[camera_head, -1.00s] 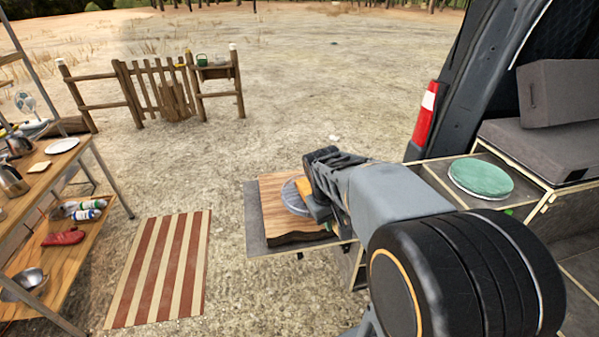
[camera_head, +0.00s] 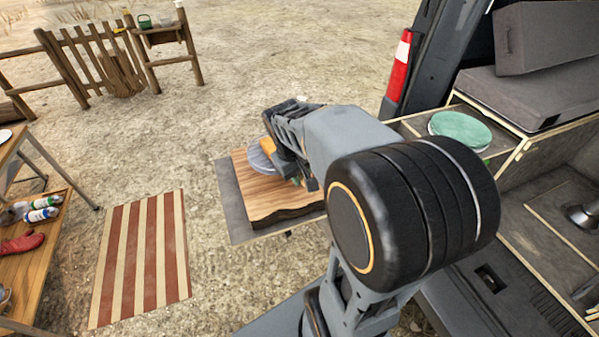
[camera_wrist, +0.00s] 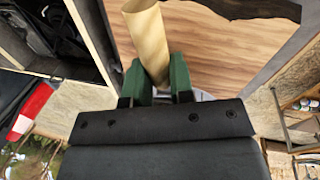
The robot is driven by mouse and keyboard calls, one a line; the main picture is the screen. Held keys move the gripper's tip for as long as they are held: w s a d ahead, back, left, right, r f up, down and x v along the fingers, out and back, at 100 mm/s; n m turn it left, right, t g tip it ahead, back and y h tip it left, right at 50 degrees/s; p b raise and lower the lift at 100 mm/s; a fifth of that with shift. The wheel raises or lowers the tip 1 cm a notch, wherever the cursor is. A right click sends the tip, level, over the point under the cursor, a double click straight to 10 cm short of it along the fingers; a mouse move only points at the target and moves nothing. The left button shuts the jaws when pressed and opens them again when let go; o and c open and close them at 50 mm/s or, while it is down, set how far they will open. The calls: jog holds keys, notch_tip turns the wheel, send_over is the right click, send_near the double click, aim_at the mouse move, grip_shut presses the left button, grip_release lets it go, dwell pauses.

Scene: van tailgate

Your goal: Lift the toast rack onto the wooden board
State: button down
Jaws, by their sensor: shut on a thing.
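The wooden board (camera_head: 265,185) lies on a grey slab beside the van, and it also fills the top of the wrist view (camera_wrist: 215,50). It has a dark, wavy edge. My gripper (camera_wrist: 160,82) has green fingertips and is shut on a tan, rounded piece (camera_wrist: 146,30) that sticks out beyond them. I cannot tell whether this piece is part of the toast rack; no rack shape shows clearly. In the head view, my gripper (camera_head: 300,172) is at the board's right side, partly hidden by my arm. An orange bit shows beside it.
A grey-blue round thing (camera_head: 261,155) is at the board's far edge. A green round cushion (camera_head: 460,130) sits on the van's counter to the right. A striped mat (camera_head: 142,255) lies on the ground, and wooden shelves (camera_head: 38,245) stand at the left.

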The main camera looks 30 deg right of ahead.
aim_at(302, 197)
jog(key=shift+a+b+x, duration=0.2)
jog(key=shift+b+x, duration=0.5)
jog(key=shift+x, duration=0.25)
jog(key=shift+a+b+x, duration=0.2)
jog(key=shift+b+x, duration=0.55)
jog(key=shift+x, duration=0.2)
jog(key=shift+a+b+x, duration=0.2)
jog(key=shift+b+x, duration=0.5)
jog(key=shift+x, duration=0.3)
jog(key=shift+f, duration=0.1)
jog(key=c, duration=0.9)
grip_release()
jog(key=v, duration=1.3)
jog(key=shift+r, duration=0.4)
jog(key=shift+s, duration=0.1)
